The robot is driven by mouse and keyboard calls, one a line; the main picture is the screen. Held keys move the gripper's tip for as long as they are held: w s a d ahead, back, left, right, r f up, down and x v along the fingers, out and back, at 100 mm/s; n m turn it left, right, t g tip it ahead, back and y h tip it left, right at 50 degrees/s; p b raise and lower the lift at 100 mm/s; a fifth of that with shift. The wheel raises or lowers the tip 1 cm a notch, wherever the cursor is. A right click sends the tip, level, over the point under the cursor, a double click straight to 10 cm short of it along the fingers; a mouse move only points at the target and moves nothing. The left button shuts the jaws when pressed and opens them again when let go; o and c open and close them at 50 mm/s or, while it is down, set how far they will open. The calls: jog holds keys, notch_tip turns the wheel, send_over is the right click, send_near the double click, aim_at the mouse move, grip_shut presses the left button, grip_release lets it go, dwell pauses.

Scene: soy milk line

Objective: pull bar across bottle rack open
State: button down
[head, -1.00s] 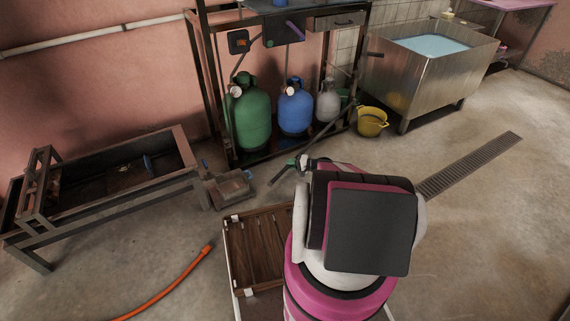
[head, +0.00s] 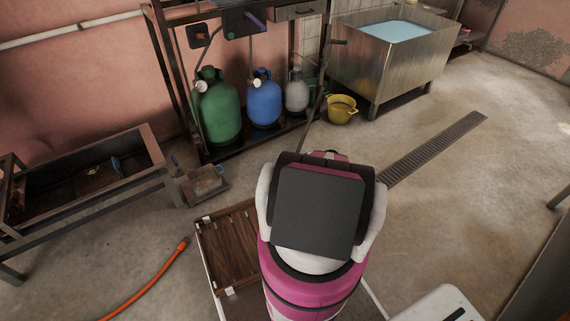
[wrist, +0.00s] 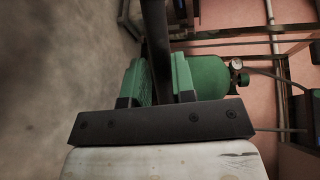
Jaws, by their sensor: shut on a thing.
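The bar (head: 314,118) is a long, thin dark rod slanting down from its upper end near the rack's right side. Its lower part is hidden behind my arm in the head view. The bottle rack (head: 164,75) is a dark metal frame against the pink wall. It holds a green bottle (head: 217,108), a blue bottle (head: 264,104) and a grey bottle (head: 296,93). In the wrist view the bar (wrist: 155,35) runs between the green fingers of my gripper (wrist: 160,78), which is shut on it. My gripper is hidden in the head view.
A steel tank (head: 385,65) and a yellow bucket (head: 341,112) stand right of the rack. A metal trough (head: 90,190) is at left, with a small tray (head: 203,187) beside it. A wooden slatted crate (head: 225,250) and orange hose (head: 150,283) lie nearer. Floor at right is mostly clear.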

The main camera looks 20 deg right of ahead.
jog(key=c, duration=1.5)
grip_release()
jog(key=shift+s+d+f, duration=0.35)
jog(key=shift+d+f, duration=0.1)
jog(key=shift+d, duration=0.15)
jog(key=o, duration=0.5)
jog(key=shift+a+r, duration=0.1)
jog(key=shift+o, duration=0.2)
jog(key=shift+s, duration=0.1)
jog(key=v, duration=1)
jog(key=shift+d+r, duration=0.2)
jog(key=shift+d, duration=0.2)
